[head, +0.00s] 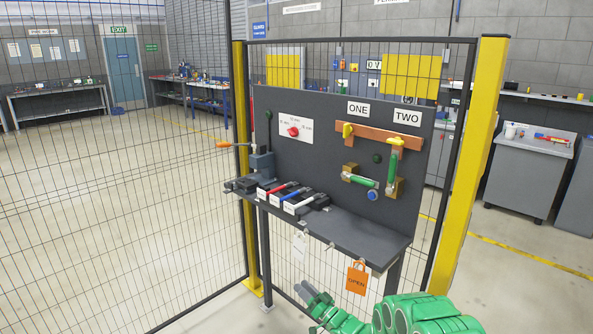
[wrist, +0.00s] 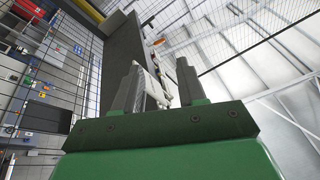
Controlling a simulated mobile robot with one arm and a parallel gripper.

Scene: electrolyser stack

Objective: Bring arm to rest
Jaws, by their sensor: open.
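My gripper (head: 304,286) is low in the head view, in front of and below the bench shelf. My green arm runs from it to the bottom right. In the wrist view, the two grey fingers of my gripper (wrist: 160,80) stand apart. I see nothing clearly held; the pale shapes between the fingers look like background, but I cannot tell what they are.
Mesh fencing and a yellow post (head: 470,165) stand around.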

